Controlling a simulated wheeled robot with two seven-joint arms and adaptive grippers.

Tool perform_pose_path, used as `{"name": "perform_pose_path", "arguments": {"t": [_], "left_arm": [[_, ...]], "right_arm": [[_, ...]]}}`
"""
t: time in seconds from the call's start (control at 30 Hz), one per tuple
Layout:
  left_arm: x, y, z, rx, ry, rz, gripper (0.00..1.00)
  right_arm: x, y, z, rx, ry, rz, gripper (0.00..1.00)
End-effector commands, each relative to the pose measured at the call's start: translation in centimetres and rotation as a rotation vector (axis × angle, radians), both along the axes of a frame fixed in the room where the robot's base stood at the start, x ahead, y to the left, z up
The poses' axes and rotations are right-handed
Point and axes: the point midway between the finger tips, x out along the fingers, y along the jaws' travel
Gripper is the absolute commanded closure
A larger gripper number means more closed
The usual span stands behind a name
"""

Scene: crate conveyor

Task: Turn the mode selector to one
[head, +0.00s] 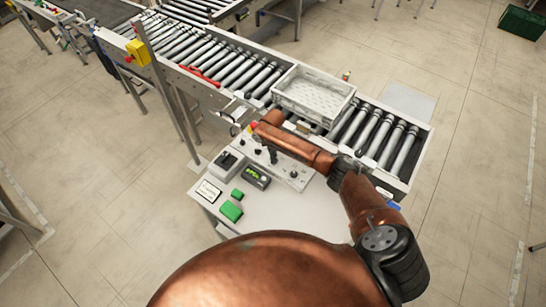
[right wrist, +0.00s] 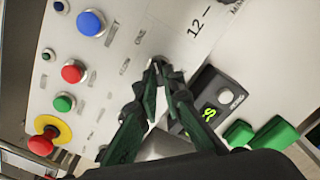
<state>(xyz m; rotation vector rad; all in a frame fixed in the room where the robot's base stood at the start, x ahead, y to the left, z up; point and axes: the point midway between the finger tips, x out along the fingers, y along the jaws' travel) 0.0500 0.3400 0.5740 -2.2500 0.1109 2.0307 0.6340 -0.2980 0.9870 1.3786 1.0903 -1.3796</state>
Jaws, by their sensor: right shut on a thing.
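The control panel (head: 291,172) lies on the small white table, partly covered by my right arm. My right gripper (head: 272,156) points down at it. In the right wrist view the fingertips of that gripper (right wrist: 157,66) are closed together over the panel face (right wrist: 150,35), among printed labels. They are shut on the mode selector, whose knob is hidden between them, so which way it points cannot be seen. Blue (right wrist: 91,22), red (right wrist: 73,72) and green (right wrist: 64,103) buttons stand to the left of the fingers. My left gripper is not in view.
A red emergency stop (right wrist: 44,140) on yellow sits at the panel's corner. A display box (right wrist: 206,113) is close beside the fingers. Green blocks (head: 231,211) and a label card (head: 208,192) lie on the table (head: 290,212). Behind, a grey crate (head: 340,108) sits on the roller conveyor (head: 215,62).

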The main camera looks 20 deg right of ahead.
Motion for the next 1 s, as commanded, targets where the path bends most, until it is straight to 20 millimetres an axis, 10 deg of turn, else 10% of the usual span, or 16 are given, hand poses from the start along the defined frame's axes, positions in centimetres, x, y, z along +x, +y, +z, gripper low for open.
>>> {"name": "perform_pose_path", "arguments": {"t": [0.5,0.77,1.0], "left_arm": [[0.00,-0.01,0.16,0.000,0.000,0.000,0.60],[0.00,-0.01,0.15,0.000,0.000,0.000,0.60],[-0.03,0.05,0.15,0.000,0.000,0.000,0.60]], "right_arm": [[0.19,-0.12,0.19,-0.002,-0.004,-0.021,1.00],[0.12,-0.07,0.11,0.000,-0.002,-0.021,0.76],[0.06,-0.04,0.06,0.000,-0.001,-0.020,0.75]]}}
